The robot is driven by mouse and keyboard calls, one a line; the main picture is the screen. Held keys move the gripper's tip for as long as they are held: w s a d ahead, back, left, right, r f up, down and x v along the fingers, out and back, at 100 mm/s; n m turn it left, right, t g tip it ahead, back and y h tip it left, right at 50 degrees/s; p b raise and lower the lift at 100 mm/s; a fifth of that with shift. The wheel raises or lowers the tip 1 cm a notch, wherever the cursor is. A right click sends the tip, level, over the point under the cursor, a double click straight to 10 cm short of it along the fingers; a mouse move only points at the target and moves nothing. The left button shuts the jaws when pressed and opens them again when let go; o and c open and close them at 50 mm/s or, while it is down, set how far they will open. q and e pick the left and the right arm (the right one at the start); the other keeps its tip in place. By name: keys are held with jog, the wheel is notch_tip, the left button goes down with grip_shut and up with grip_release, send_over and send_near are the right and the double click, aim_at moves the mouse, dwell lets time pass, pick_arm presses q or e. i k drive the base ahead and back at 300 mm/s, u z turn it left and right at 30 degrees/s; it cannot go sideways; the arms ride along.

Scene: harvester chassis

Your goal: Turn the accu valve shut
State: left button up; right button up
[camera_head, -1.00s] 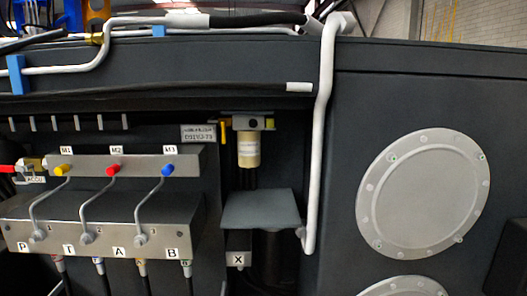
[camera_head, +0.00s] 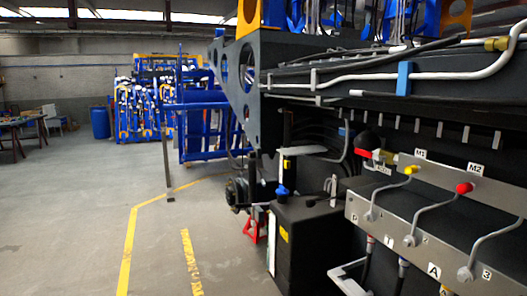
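The accu valve (camera_head: 364,153) shows right of centre, at the left end of the valve block. It has a red handle and a yellowish brass body (camera_head: 385,157). A small label below it is partly turned away and too small to read here. How far the handle is turned cannot be told from this angle. Neither of my grippers is in view.
The manifold (camera_head: 400,215) carries levers with a yellow knob (camera_head: 411,169) and a red knob (camera_head: 465,188). A black tank (camera_head: 305,240) stands below and left of the valve. The floor at left (camera_head: 70,220) is open, with yellow lines.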

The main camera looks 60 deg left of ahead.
aim_at(370, 156)
jog(key=u, duration=1.05)
jog(key=i, duration=0.7)
jog(key=z, duration=0.3)
